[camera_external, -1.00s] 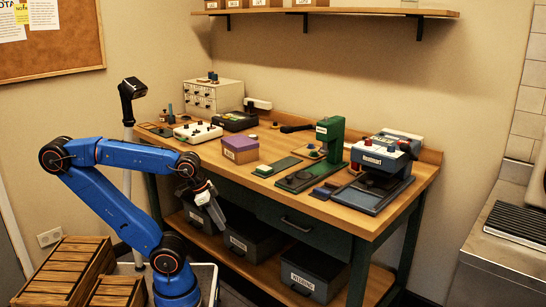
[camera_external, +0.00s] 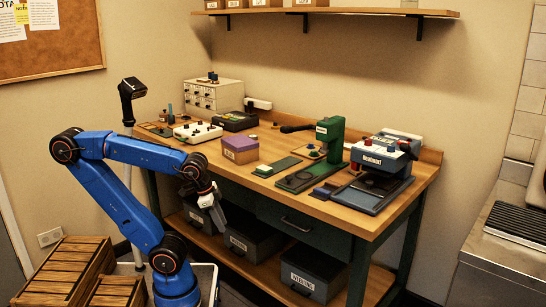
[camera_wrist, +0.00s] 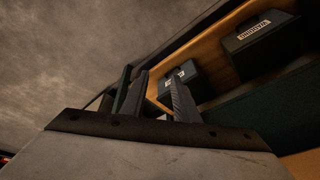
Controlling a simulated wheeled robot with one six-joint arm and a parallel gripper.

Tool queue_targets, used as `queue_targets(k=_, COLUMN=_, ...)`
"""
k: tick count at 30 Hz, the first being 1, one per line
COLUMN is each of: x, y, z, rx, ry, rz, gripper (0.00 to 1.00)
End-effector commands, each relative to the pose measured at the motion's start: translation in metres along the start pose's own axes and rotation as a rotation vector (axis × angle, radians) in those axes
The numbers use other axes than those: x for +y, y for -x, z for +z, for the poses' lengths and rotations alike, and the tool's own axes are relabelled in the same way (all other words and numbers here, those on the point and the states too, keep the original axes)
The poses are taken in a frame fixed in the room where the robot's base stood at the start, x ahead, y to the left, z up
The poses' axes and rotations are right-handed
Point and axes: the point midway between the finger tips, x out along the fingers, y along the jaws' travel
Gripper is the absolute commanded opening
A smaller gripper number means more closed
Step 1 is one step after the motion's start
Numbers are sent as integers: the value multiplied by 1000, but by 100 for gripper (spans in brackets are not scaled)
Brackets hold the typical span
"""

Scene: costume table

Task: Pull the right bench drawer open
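The right bench drawer (camera_external: 305,233) is a dark green front under the wooden worktop, and it looks closed. Its dark bar handle (camera_external: 297,224) runs across the front. My gripper (camera_external: 216,226) hangs pointing down in front of the bench, left of this drawer and apart from the handle. In the wrist view my two fingers (camera_wrist: 153,95) stand apart with nothing between them. The drawer handle cannot be made out in the wrist view.
Dark labelled bins sit on the lower shelf, the right one (camera_external: 307,277) below the drawer. The worktop (camera_external: 358,220) carries a green press (camera_external: 330,140) and a blue-grey machine (camera_external: 385,160). Wooden crates (camera_external: 65,270) stand at lower left. The floor before the drawer looks clear.

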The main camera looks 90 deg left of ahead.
Motion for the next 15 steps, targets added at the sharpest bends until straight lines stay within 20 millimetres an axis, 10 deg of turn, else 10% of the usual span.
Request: queue_targets(k=15, x=8, y=-16, z=-35, rx=-231, ry=-313, rz=-342, gripper=28)
